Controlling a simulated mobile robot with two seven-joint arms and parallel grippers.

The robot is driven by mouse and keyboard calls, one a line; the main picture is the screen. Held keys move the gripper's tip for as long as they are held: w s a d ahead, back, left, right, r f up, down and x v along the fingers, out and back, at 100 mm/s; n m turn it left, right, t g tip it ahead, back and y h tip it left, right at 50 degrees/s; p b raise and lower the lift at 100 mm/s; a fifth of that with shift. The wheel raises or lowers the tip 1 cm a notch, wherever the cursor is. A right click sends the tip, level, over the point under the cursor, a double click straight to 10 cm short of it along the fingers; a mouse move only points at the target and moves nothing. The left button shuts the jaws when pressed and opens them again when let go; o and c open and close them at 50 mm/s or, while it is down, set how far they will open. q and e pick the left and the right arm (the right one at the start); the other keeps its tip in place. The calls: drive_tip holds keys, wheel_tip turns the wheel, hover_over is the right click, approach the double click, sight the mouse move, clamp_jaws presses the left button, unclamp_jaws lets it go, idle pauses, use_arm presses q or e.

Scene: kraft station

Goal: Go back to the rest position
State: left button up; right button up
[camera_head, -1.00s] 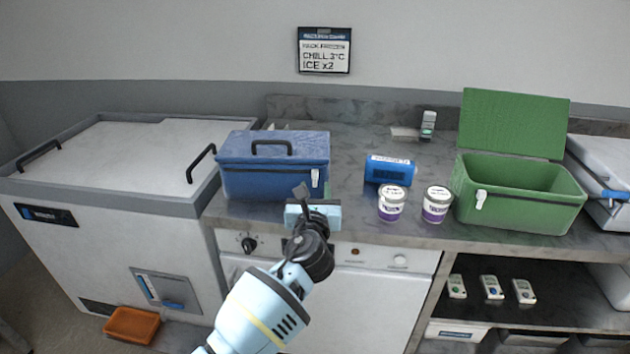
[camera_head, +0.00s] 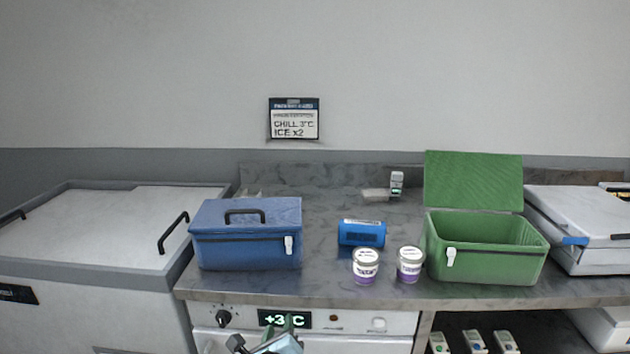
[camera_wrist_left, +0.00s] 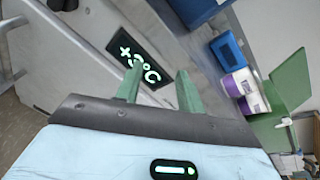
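My left gripper (camera_head: 288,325) is at the bottom edge of the head view, low in front of the counter's panel with the +3°C display (camera_head: 284,319). In the left wrist view its two green fingers (camera_wrist_left: 157,84) stand apart with nothing between them, and the display (camera_wrist_left: 145,65) shows behind them. It touches nothing that I can see. Most of my left arm is out of the head view. My right gripper is in neither view.
The counter holds a closed blue cooler (camera_head: 246,250), a blue cylinder (camera_head: 361,233), two white-and-purple tubs (camera_head: 365,266) (camera_head: 410,264) and an open green cooler (camera_head: 486,267). A chest freezer (camera_head: 90,228) stands left. A white case (camera_head: 590,240) is at right.

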use_arm(q)
drive_tip(key=s+a+f+n+g, duration=0.3)
drive_tip(key=s+f+n, duration=0.5)
drive_tip(key=s+f, duration=0.25)
drive_tip(key=s+a+f+n+g, duration=0.1)
drive_tip(key=s+a+f+n, duration=0.1)
drive_tip(key=s+n, duration=0.4)
drive_tip(key=s+a+f+n+g+h+p, duration=0.1)
drive_tip(key=s+a+f+n, duration=0.2)
drive_tip(key=s, duration=1.1)
drive_tip(key=s+a+f+n+g+h, duration=0.1)
drive_tip(key=s+a+f+n, duration=0.1)
drive_tip(key=s+n, duration=0.8)
drive_tip(key=shift+s+a+f+p, duration=0.35)
drive_tip(key=shift+s+a, duration=0.15)
drive_tip(key=shift+a, duration=0.2)
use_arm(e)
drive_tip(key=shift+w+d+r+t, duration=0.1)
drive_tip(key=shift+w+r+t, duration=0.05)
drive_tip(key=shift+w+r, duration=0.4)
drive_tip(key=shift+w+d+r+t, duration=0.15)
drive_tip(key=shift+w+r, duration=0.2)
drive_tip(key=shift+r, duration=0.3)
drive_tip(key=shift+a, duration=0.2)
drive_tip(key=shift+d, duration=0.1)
